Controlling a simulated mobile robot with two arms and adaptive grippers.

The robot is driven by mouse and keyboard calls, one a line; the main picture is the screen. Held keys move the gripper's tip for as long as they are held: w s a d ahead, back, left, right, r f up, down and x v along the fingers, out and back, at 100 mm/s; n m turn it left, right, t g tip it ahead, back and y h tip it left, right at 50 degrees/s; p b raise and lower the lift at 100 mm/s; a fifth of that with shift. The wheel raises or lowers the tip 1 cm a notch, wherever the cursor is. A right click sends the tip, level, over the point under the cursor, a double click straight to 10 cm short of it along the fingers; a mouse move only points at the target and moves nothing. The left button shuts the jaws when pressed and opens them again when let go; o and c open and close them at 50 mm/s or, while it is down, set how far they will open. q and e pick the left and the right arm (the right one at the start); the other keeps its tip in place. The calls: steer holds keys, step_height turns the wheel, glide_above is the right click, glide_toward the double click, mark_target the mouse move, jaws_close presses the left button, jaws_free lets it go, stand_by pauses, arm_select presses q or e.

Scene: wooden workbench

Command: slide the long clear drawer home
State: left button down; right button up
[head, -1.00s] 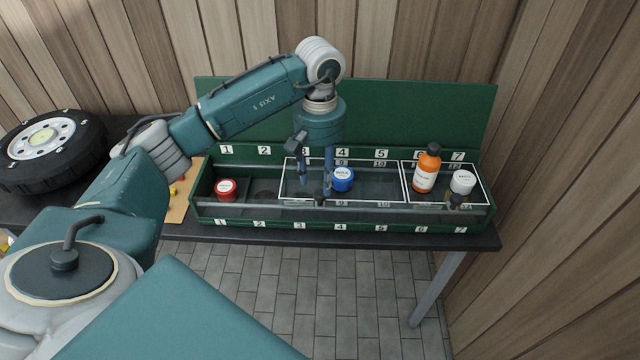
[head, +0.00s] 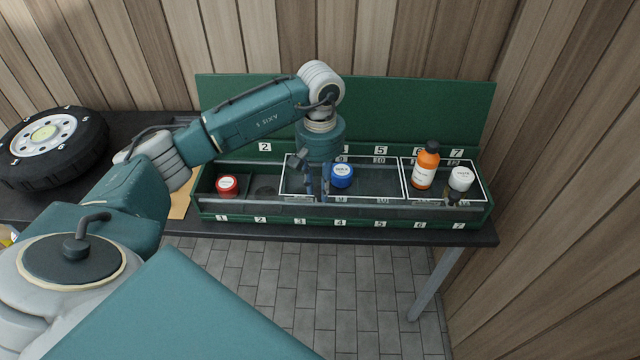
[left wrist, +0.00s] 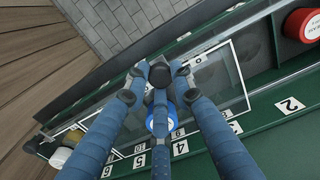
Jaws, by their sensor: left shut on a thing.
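The long clear drawer (head: 377,196), outlined in white, lies in the green rack under numbers around 3 to 5. It also shows in the left wrist view (left wrist: 241,75). A blue-lidded jar (head: 342,176) stands in it; the left wrist view shows the jar partly hidden (left wrist: 157,124). My left gripper (head: 318,197) points down at the drawer's left part. In the left wrist view its fingers (left wrist: 160,78) close on a dark knob (left wrist: 160,74) of the long drawer. The fingers hide most of the knob in the head view. My right gripper is not in view.
A shorter clear drawer (head: 444,197) on the right touches or nearly touches the long one and holds an orange bottle (head: 424,170) and a white-lidded jar (head: 460,179). A red-lidded jar (head: 227,186) stands at the rack's left. A wheel (head: 52,148) lies far left.

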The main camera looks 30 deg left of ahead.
arm_select(q)
steer(key=shift+a, duration=0.1)
steer(key=shift+s+a+b, duration=0.2)
steer(key=shift+a+b, duration=0.15)
steer(key=shift+a, duration=0.1)
steer(key=s+a+b, duration=0.4)
steer(key=s+a, duration=0.1)
steer(key=a, duration=0.4)
steer(key=s+a+b, duration=0.4)
steer(key=s+a, duration=0.2)
steer(key=a, duration=0.3)
steer(key=shift+r, duration=0.2)
steer(key=shift+a, duration=0.1)
steer(key=c, duration=1.5)
jaws_free()
steer(key=shift+o, duration=0.2)
steer(key=shift+s+a+f, duration=0.1)
